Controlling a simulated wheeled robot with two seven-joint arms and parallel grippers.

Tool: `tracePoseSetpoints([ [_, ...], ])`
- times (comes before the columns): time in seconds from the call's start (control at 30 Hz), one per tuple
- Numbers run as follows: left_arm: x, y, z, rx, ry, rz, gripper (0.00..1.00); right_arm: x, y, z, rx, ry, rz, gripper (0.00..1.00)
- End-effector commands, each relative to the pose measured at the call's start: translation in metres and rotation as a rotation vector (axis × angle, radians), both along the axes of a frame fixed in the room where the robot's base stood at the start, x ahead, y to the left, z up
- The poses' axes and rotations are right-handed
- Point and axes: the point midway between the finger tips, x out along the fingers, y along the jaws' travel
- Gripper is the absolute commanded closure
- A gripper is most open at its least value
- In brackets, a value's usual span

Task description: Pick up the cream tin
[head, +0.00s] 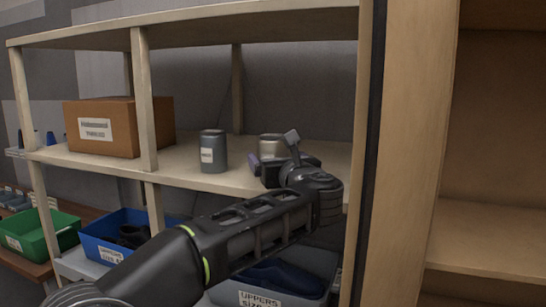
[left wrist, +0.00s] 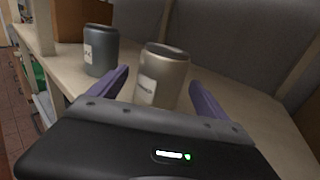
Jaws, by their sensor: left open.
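The cream tin (head: 271,146) stands upright on the wooden shelf, partly hidden behind my left gripper in the head view. In the left wrist view the cream tin (left wrist: 161,75) has a pale label and stands between the two purple fingers. My left gripper (head: 271,160) is open, with a finger on either side of the tin; I cannot tell whether either touches it. The gripper body hides the tin's base in the left wrist view (left wrist: 155,93). My right gripper is not in view.
A grey tin (head: 213,152) with a white label stands to the left on the same shelf (head: 190,180). A cardboard box (head: 118,125) is further left, past a wooden post (head: 144,100). Blue (head: 95,243), green (head: 38,236) and grey (head: 290,297) bins sit below.

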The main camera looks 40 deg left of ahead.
Motion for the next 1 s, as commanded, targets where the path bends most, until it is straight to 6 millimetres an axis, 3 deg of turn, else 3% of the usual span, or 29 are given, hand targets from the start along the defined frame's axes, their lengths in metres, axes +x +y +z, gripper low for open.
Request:
tracePoseSetpoints([
  [0.23, 0.018, 0.025, 0.004, 0.000, 0.005, 0.004, 0.13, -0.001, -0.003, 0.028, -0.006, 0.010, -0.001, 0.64],
  [0.4, 0.029, 0.040, 0.001, 0.000, 0.001, 0.002, 0.13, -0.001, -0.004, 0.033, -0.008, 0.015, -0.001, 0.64],
  [1.0, 0.030, 0.041, -0.001, 0.000, 0.000, 0.001, 0.13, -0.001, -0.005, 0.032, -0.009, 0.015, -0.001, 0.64],
])
